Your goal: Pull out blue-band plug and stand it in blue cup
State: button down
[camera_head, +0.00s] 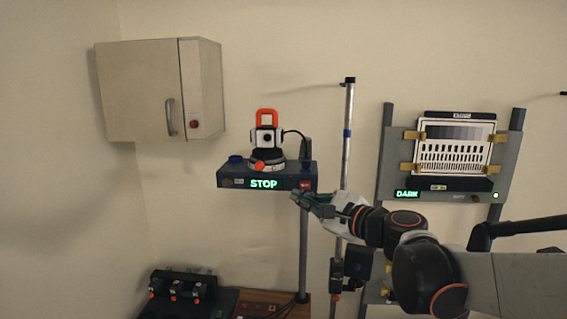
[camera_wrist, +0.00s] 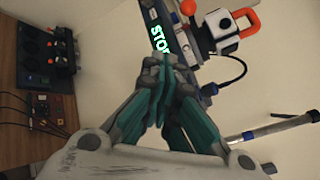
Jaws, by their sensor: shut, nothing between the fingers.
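My gripper (camera_head: 297,197) is shut and empty, just below the shelf's right end. In the wrist view its fingertips (camera_wrist: 160,62) meet beside the STOP display.
A white device (camera_head: 266,137) with an orange handle stands on the shelf. A metal pole (camera_head: 348,110) rises to its right. A panel with a test chart (camera_head: 456,145) is farther right. A wall cabinet (camera_head: 140,90) and a low bench (camera_head: 265,303) are left and below.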

jog(key=s+d+f+n+g+h+b, duration=0.1)
jog(key=s+d+f+n+h+b, duration=0.3)
jog(key=s+f+b, duration=0.5)
jog(key=s+d+f+n+g+h+b, duration=0.2)
jog(key=s+d+f+n+h+b, duration=0.2)
jog(key=f, duration=1.9)
jog(key=s+d+f+n+g+h+b, duration=0.2)
jog(key=s+d+f+n+h+b, duration=0.2)
jog(key=s+d+f+n+b, duration=0.5)
jog(key=s+d+f+b, duration=0.2)
jog(key=s+f+b, duration=0.3)
jog(key=b, duration=0.5)
notch_tip(320, 180, down, 3)
jog(key=shift+s+d+r, duration=0.2)
jog(key=shift+s+d, duration=0.05)
jog(key=shift+s, duration=0.15)
